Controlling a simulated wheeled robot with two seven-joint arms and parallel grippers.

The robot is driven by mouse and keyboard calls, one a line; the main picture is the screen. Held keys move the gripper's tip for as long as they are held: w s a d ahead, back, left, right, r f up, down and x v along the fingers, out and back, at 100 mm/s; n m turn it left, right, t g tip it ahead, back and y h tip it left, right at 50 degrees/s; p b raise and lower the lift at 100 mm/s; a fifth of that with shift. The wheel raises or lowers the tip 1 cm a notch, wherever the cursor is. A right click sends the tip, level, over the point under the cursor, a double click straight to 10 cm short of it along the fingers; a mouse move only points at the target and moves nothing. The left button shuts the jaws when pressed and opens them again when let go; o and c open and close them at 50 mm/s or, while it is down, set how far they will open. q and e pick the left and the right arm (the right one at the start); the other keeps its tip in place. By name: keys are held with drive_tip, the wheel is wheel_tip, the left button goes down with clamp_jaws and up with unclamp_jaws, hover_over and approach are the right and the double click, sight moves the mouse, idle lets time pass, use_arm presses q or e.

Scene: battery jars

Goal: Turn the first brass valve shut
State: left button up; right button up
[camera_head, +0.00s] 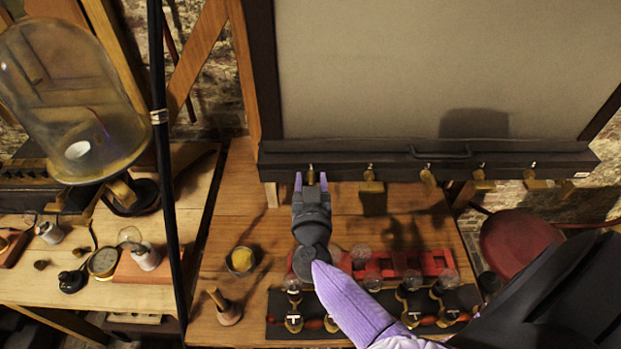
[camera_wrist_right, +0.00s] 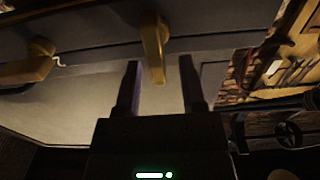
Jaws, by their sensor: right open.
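The first brass valve (camera_head: 311,174) is the leftmost of several on a dark bar under the big pale panel. My right gripper (camera_head: 311,182) is open, its two purple-tipped fingers on either side of this valve's lower part. In the right wrist view, the brass handle (camera_wrist_right: 153,45) hangs between the open fingers of my right gripper (camera_wrist_right: 158,64), with a gap on each side. The neighbouring valve (camera_wrist_right: 28,69) shows at the left there. In the head view, the other valves, such as the second (camera_head: 370,178), stand to the right. My left gripper is not in view.
Below the bar is a wooden bench with a red rack (camera_head: 432,262), glass jars, a yellow-filled bowl (camera_head: 242,260) and a wooden-handled tool (camera_head: 227,309). A glass dome (camera_head: 70,100) stands at the left. A red round stool (camera_head: 515,243) is at the right.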

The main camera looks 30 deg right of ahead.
drive_tip(key=shift+w+d, duration=0.15)
drive_tip(key=shift+w, duration=0.1)
drive_tip(key=shift+c, duration=0.2)
clamp_jaws()
